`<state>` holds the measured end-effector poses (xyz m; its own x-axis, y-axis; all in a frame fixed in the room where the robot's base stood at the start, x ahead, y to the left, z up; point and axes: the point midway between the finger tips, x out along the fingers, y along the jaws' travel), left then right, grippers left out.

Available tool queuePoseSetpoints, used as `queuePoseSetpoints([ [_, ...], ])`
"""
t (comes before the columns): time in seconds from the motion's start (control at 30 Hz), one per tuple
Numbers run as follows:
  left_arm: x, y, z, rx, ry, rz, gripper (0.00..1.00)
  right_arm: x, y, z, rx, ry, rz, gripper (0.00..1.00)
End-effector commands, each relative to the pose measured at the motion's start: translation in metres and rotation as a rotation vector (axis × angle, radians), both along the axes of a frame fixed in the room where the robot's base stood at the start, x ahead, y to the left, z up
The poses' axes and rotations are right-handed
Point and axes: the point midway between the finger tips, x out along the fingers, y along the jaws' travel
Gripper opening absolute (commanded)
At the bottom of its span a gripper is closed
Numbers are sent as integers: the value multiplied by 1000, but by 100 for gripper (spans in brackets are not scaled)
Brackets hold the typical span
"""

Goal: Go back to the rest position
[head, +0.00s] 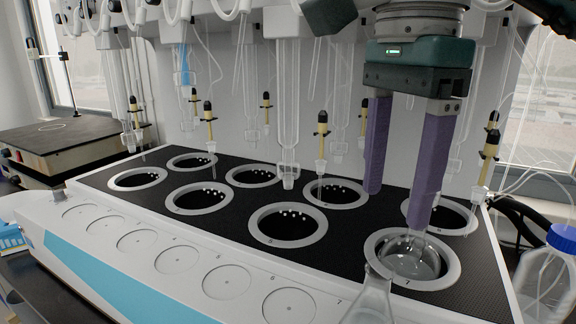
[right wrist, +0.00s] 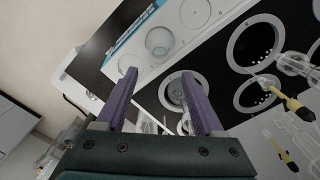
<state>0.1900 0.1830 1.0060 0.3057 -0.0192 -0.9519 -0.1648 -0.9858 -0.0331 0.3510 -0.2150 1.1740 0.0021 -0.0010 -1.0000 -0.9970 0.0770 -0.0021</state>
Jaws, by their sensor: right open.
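My right gripper (head: 397,208) has two purple fingers spread apart with nothing between them. It points down over the right end of the distiller (head: 470,292). In the head view, a round clear glass flask (head: 412,262) sits in the front-right well, just below the nearer fingertip; I cannot tell whether they touch. The right wrist view also shows the open gripper (right wrist: 165,88), with the well rim (right wrist: 165,98) beyond the fingers. My left gripper is not in view.
A second clear glass vessel (head: 370,308) stands at the front edge, partly cut off. Glass tubes with yellow-and-black fittings (head: 322,125) hang behind the several open wells. A blue-capped bottle (head: 545,280) stands at the right. A hot plate (head: 60,145) is at the far left.

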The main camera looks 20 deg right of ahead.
Motion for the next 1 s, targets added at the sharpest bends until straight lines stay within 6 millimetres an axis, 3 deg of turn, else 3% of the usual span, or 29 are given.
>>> queuePoseSetpoints([
  [0.57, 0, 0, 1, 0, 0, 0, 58, 0, 1, 5, 3, 1, -1, 70],
  [0.67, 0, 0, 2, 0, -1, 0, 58, -1, 15, 1, 58, 0, 12, 70],
  [0.77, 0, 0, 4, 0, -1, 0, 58, -6, 58, -6, 234, -1, 40, 70],
  [0.87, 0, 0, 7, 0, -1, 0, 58, -21, 130, 0, 547, 22, 45, 70],
  [0.9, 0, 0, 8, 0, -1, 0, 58, -29, 161, 10, 703, 41, 28, 70],
  [0.97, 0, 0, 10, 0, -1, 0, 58, -42, 203, 36, 952, 87, -26, 70],
  [1.0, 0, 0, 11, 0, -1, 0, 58, -47, 224, 58, 1116, 124, -80, 70],
])
